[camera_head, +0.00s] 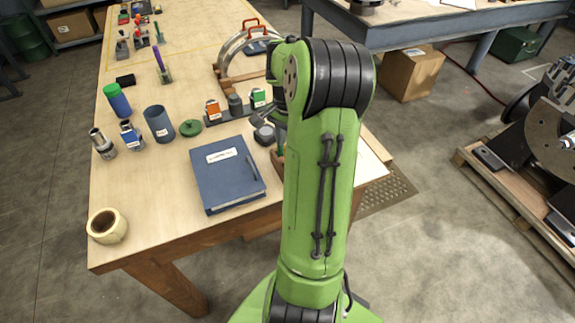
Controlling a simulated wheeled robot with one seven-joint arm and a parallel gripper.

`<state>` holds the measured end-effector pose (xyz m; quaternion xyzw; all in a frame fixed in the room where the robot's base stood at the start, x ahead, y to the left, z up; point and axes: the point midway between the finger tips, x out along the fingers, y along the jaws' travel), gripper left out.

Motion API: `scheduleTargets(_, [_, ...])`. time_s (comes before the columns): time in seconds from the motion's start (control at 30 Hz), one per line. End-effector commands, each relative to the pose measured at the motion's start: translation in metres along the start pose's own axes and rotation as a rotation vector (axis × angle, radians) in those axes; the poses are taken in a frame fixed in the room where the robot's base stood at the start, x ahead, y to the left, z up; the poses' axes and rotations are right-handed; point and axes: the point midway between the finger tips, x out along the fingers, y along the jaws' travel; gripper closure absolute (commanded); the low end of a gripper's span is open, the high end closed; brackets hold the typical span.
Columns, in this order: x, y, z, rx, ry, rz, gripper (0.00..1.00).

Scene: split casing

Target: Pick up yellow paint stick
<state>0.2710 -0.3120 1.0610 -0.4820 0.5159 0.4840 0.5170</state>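I cannot make out a yellow paint stick in the head view; part of the table is hidden behind my arm. My gripper (264,119) shows only partly, as dark grey parts at the left edge of my green arm, over the table. Its fingertips are not clear, so I cannot tell whether it is open or holds anything. Just left of it, a dark rack holds an orange labelled item (213,111), a dark grey item (235,104) and a green labelled item (258,97).
A curved metal casing (235,50) stands behind the rack.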

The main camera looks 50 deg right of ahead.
Motion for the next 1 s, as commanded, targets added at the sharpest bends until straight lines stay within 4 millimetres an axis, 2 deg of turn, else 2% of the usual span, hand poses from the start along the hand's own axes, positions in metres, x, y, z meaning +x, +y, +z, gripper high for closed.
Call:
scheduleTargets(0.3, [0.051,0.002,0.003,-0.001,-0.001,0.000,0.66])
scheduleTargets(0.57, [0.054,0.001,0.003,-0.001,0.002,-0.001,0.66])
scheduleTargets(0.8, [0.054,0.001,0.003,-0.002,0.002,-0.001,1.00])
scheduleTargets(1.0, [0.054,0.001,0.003,-0.002,0.002,-0.001,1.00])
